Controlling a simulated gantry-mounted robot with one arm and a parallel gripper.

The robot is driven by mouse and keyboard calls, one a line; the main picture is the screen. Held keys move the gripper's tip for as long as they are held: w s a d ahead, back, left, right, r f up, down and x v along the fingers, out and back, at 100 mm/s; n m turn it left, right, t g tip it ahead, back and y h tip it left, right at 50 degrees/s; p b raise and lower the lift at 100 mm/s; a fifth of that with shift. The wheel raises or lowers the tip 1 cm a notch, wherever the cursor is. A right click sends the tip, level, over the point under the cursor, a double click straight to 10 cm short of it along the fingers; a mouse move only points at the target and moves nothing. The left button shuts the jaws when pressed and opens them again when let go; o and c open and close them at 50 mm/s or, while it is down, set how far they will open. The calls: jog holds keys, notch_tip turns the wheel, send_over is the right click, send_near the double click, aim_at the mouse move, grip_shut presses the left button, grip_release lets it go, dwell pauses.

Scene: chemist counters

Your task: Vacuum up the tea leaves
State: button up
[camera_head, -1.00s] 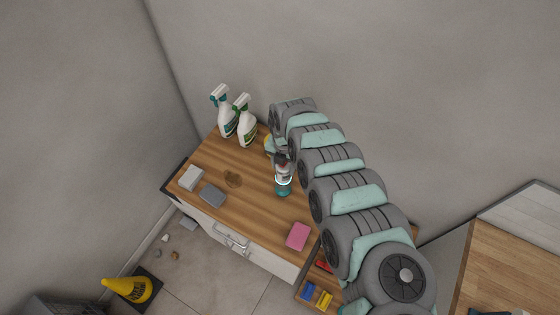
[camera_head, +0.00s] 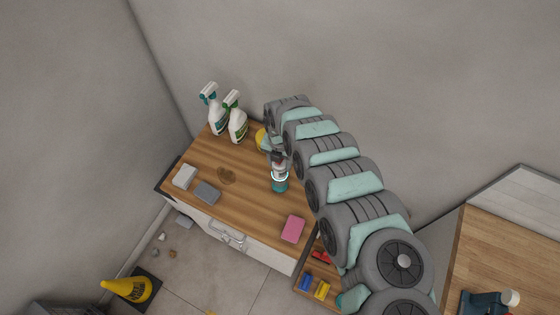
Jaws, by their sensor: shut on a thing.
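The tea leaves look like a small brown patch (camera_head: 226,176) on the wooden counter top (camera_head: 248,205), left of my gripper. My gripper (camera_head: 278,162) is at the end of my arm, over the middle of the counter, and points down. It is shut on a small device with a teal end and a pale ring, which looks like a hand vacuum (camera_head: 280,184). The vacuum is right of the brown patch and apart from it. Its upper part is partly hidden by my gripper. I cannot tell whether it touches the counter.
Two spray bottles (camera_head: 236,120) stand at the back left. A yellow thing (camera_head: 261,138) is partly hidden by my arm. A white block (camera_head: 185,176), a grey block (camera_head: 207,192) and a pink sponge (camera_head: 292,229) lie on the counter.

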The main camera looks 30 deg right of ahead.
jog(key=shift+s+a+r+p, duration=0.2)
jog(key=shift+s+a+p, duration=0.3)
jog(key=shift+a+p, duration=0.35)
jog(key=shift+s+a+f, duration=0.15)
jog(key=shift+s+a, duration=0.4)
jog(key=shift+a, duration=0.15)
